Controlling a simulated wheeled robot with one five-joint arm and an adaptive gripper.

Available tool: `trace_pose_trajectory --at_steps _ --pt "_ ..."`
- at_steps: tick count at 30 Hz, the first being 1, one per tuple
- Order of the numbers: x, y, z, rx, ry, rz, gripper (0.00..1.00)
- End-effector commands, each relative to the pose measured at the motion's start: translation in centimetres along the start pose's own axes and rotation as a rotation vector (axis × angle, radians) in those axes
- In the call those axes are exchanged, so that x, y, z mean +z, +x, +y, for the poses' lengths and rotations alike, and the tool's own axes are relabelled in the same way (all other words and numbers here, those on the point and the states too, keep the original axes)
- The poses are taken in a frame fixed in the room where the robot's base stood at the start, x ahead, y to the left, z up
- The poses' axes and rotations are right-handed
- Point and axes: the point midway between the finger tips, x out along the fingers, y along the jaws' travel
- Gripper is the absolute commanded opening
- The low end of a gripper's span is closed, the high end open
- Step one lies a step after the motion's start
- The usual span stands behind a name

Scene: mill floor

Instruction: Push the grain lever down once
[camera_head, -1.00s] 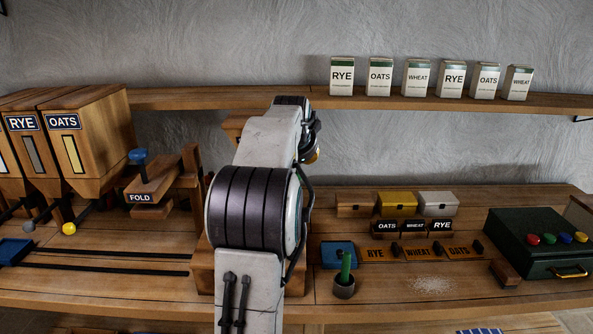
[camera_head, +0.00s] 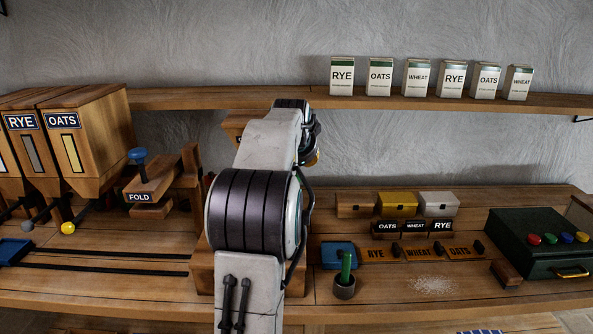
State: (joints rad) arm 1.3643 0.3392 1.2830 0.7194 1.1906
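My arm stands in the middle of the view and reaches away toward the wall. My gripper is hidden behind the arm's own links. Behind the arm, just under the shelf, a wooden block (camera_head: 233,125) shows in part, with the edge of a dark label; its lettering cannot be read. A small orange-yellow bit shows at the arm's right side; I cannot tell what it belongs to. At the left, levers with a grey knob (camera_head: 27,227) and a yellow knob (camera_head: 68,228) stick out below the hoppers. No lever in view is visibly labelled grain.
RYE and OATS hoppers (camera_head: 95,125) and a FOLD press (camera_head: 150,185) with a blue knob stand left. Right are small boxes (camera_head: 397,204), a cup with a green stick (camera_head: 345,287) and a green button case (camera_head: 540,250). Labelled packets line the shelf (camera_head: 450,100).

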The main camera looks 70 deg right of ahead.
Motion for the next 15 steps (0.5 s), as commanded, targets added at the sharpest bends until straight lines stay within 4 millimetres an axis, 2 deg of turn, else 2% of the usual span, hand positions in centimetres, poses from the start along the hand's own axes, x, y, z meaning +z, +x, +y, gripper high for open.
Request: trace_pose_trajectory --at_steps 15 --pt "0.18 0.46 0.43 0.001 0.000 0.000 0.00"
